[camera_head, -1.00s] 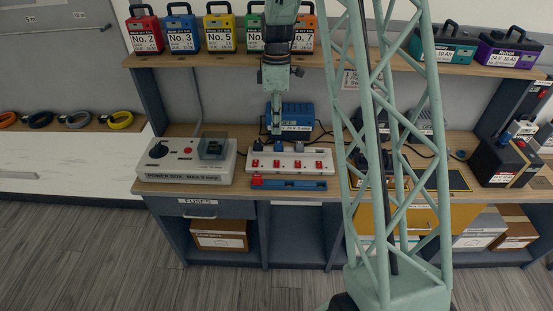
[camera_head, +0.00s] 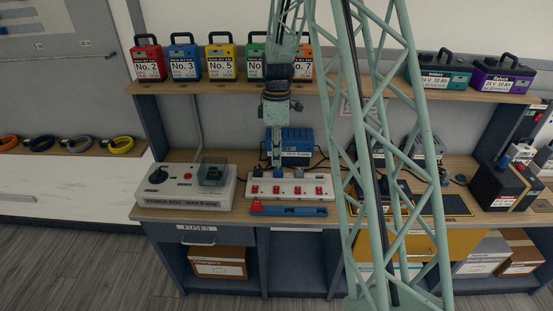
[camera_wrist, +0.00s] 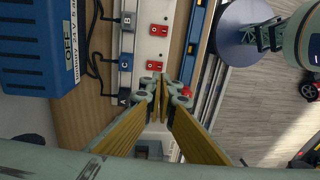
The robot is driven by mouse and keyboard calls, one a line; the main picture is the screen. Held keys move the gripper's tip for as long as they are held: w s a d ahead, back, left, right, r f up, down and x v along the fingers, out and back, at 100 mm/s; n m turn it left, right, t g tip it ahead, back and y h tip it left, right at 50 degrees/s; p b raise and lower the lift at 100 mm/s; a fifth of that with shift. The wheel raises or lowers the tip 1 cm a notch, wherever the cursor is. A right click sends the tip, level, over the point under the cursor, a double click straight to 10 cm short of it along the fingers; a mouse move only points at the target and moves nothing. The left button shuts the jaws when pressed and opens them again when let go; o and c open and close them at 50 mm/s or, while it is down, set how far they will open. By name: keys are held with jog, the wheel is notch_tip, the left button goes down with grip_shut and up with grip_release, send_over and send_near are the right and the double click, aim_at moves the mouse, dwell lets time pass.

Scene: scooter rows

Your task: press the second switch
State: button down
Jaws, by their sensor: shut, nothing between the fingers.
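The white power strip (camera_head: 289,197) lies on the workbench with a row of several red switches. The second switch from the left (camera_head: 276,189) is just below my gripper (camera_head: 277,166) in the head view. In the wrist view the strip (camera_wrist: 155,48) runs up the picture, with two red switches (camera_wrist: 155,66) clear of my fingers. My gripper (camera_wrist: 158,84) is shut and empty, its fingertips over the strip beside the lower of these switches. The fingers hide the strip's lower part. I cannot tell whether the tips touch it.
A blue bar with a red end (camera_head: 288,210) lies in front.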

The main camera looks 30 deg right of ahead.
aim_at(277, 191)
jog(key=f, duration=0.7)
jog(key=s+f+b, duration=0.1)
jog(key=f, duration=0.3)
jog(key=shift+s+a+f, duration=0.1)
jog(key=shift+a+f, duration=0.25)
jog(key=shift+a, duration=0.05)
jog(key=shift+s+d+f+b, duration=0.1)
jog(key=shift+f+b, duration=0.05)
jog(key=shift+b, duration=0.2)
